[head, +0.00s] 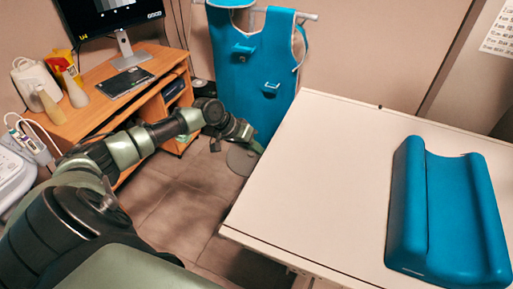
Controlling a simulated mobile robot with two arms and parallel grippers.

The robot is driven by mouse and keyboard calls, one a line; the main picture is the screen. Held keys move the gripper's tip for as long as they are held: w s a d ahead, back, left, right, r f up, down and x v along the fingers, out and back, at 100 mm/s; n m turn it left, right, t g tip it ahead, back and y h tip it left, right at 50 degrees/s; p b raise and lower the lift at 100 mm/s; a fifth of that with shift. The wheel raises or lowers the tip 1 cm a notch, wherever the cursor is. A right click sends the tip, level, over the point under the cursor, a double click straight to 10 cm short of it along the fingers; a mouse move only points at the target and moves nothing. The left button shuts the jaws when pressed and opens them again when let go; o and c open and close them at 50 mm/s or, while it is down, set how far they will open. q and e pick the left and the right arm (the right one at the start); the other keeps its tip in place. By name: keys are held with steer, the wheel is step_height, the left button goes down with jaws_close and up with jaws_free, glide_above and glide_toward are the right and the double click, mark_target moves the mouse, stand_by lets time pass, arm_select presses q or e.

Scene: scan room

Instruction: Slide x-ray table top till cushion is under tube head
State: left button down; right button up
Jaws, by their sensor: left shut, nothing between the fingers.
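The x-ray table top (310,180) is a pale flat board filling the right of the head view. The blue cushion (466,215), with a hollow along its middle, lies on its right part. The tube head is not in view. My left arm comes in from the left, and my left gripper (256,146) is at its end, shut and empty. It shows just left of the table top's left edge, in front of the blue apron; I cannot tell whether it touches the edge. My right gripper is not in view.
A blue lead apron (262,70) hangs on a rail behind the table. A wooden desk (95,105) with a monitor (103,14), keyboard (125,83) and bottles stands at the left. White equipment (12,172) is at the far left. Bare floor (180,205) lies between desk and table.

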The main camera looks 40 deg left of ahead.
mark_target(306, 165)
arm_select(q)
steer(key=shift+w+d+r+p, duration=0.1)
steer(key=shift+d+r+p, duration=0.15)
steer(key=shift+d, duration=0.3)
steer(key=d+p, duration=0.1)
steer(key=d, duration=0.2)
steer(key=d+p, duration=0.1)
steer(key=shift+w+d+r+p, duration=0.1)
steer(key=shift+w+d+p, duration=0.15)
steer(key=shift+w+p, duration=0.15)
steer(key=d+p, duration=0.1)
steer(key=d, duration=0.2)
steer(key=w+d+p, duration=0.1)
steer(key=d, duration=0.1)
steer(key=w+d+p, duration=0.1)
steer(key=d, duration=0.2)
steer(key=shift+w+d, duration=0.25)
steer(key=shift+d, duration=0.1)
steer(key=shift+w+d+f, duration=0.1)
steer(key=shift+d+f, duration=0.1)
steer(key=shift+d, duration=0.2)
steer(key=shift+w+d+f, duration=0.1)
steer(key=shift+d+f, duration=0.05)
steer(key=shift+d, duration=0.25)
steer(key=shift+a+p, duration=0.15)
steer(key=shift+p, duration=0.15)
